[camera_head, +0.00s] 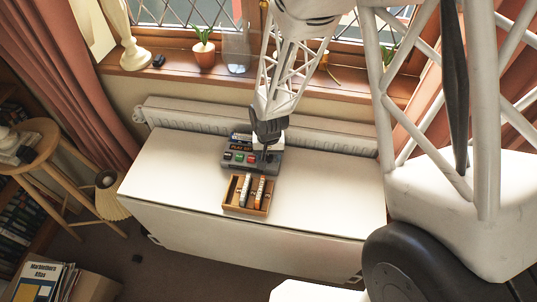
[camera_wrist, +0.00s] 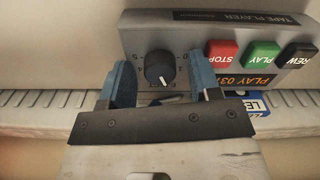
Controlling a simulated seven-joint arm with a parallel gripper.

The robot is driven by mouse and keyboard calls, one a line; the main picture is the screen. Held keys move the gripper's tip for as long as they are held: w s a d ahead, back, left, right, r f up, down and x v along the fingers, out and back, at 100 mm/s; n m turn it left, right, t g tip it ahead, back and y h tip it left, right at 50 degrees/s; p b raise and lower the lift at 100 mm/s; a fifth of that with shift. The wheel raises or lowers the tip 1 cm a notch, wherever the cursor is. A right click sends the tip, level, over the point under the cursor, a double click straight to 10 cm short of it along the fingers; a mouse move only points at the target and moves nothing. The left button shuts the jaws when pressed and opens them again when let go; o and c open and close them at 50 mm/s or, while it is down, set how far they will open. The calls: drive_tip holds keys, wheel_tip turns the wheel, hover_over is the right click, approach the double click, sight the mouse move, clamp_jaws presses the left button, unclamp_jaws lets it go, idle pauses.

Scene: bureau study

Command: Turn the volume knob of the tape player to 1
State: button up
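The grey tape player (camera_head: 240,165) sits on the white desk below the window, and it also shows in the wrist view (camera_wrist: 190,40). In the wrist view its black volume knob (camera_wrist: 160,69) has a white pointer line. A red STOP button (camera_wrist: 221,53), a green PLAY button (camera_wrist: 262,54) and a black REW button (camera_wrist: 297,55) stand beside it. My gripper (camera_wrist: 161,82) is open, with one blue finger on each side of the knob and gaps to it. In the head view my gripper (camera_head: 267,150) covers the player's right part.
A wooden tray (camera_head: 231,208) with cassettes stands in front of the player on the white desk (camera_head: 170,175). A radiator (camera_head: 190,115) runs behind. A potted plant (camera_head: 204,54) is on the windowsill. The desk's left and right sides are clear.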

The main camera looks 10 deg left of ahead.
drive_tip(key=c, duration=0.9)
drive_tip(key=shift+o, duration=0.2)
drive_tip(key=n, duration=0.4)
drive_tip(key=shift+n, duration=1.9)
drive_tip(key=o, duration=0.9)
drive_tip(key=shift+o, duration=0.2)
drive_tip(key=shift+r, duration=0.15)
